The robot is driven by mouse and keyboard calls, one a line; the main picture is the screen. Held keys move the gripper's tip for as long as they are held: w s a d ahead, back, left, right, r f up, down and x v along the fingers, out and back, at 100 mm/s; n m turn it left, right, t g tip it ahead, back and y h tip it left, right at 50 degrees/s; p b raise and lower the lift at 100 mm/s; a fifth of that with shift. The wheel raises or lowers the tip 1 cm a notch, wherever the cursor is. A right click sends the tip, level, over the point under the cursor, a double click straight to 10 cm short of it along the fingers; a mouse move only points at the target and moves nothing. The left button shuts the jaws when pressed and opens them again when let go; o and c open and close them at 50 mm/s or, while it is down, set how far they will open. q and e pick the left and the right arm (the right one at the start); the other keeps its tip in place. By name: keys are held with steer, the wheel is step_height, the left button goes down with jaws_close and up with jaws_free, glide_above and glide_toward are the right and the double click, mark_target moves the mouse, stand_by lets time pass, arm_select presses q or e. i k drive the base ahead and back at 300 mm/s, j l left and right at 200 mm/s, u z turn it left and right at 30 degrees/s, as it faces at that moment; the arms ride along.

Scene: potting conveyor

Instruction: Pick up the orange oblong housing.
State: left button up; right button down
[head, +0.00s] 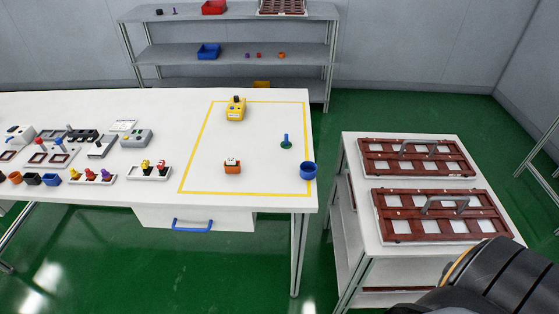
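A small orange housing (232,169) with a whitish top stands on the white table (195,103), inside the yellow outlined area near its front edge. Its fine shape is too small to make out. Nothing touches it, and clear table surrounds it. Neither of my grippers is in view. Only a dark arm part shows at the lower right, far from the housing.
A yellow box (235,110), a green-based blue post (286,142) and a blue cup (308,171) share the outlined area. Small parts and fixtures crowd the table's left. A cart (365,225) with two brown trays stands right. A shelf (170,55) stands behind.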

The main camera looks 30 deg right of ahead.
mark_target(228, 169)
steer(key=z, duration=0.9)
steer(key=j+z, duration=0.3)
steer(key=z, duration=0.15)
steer(key=i+j+z, duration=0.1)
steer(key=j+z, duration=0.6)
steer(key=z, duration=0.15)
steer(key=k+j+z, duration=0.15)
steer(key=j+z, duration=0.25)
steer(key=l, duration=0.1)
